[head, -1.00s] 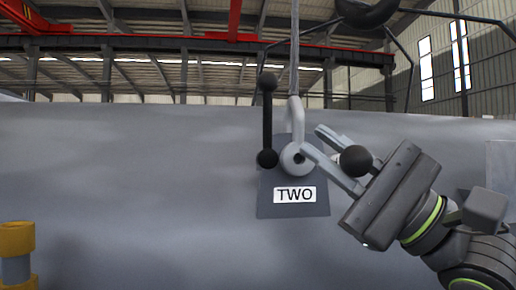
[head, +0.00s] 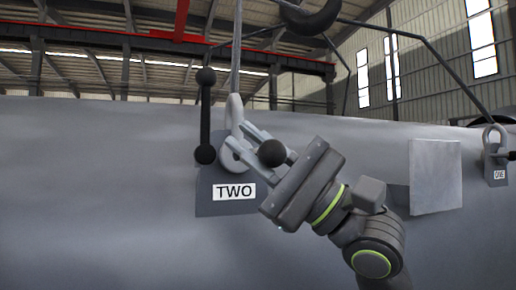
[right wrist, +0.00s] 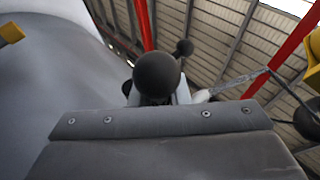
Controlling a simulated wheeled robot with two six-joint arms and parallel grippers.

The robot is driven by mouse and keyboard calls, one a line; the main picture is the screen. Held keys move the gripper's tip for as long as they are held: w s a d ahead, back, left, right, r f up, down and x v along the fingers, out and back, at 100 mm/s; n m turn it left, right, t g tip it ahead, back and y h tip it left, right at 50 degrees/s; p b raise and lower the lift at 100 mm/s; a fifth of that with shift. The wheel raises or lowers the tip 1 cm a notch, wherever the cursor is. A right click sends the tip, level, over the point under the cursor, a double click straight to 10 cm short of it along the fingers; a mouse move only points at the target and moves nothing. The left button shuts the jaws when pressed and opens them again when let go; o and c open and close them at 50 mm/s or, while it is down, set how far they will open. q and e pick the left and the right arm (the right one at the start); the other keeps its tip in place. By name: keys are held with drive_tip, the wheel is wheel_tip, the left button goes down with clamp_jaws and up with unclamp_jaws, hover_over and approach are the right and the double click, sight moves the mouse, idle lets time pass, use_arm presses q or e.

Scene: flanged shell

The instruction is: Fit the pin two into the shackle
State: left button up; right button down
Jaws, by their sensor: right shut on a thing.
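The grey shackle (head: 235,110) hangs by a cable in front of a grey plate labelled TWO (head: 213,207). My right gripper (head: 245,145) reaches in from the right, its fingertips overlapping the lower shackle near its eye. It is shut on what looks like pin two, whose dark ball end (head: 272,152) shows at the fingers. The ball also shows large in the right wrist view (right wrist: 156,74). The pin's shaft is hidden, and I cannot tell whether it is inside the eye. My left gripper is not in view.
A dark upright bar with ball ends (head: 205,118) stands close left of the shackle. A large grey body (head: 100,190) fills the background. A pale panel (head: 436,176) and another shackle with a plate labelled ONE (head: 495,165) are at the right.

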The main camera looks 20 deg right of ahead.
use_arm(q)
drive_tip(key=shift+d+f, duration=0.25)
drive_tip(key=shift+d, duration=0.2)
use_arm(e)
drive_tip(key=w, duration=0.3)
drive_tip(key=shift+a, duration=0.1)
use_arm(q)
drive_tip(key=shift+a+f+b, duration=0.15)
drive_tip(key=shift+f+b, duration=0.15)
drive_tip(key=shift+b, duration=0.1)
idle(0.4)
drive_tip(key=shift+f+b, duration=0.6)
idle(0.7)
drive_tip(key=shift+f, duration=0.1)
use_arm(e)
drive_tip(key=shift+w, duration=2.45)
drive_tip(key=c, duration=1.3)
unclamp_jaws()
drive_tip(key=shift+a+r, duration=0.1)
drive_tip(key=shift+a, duration=0.1)
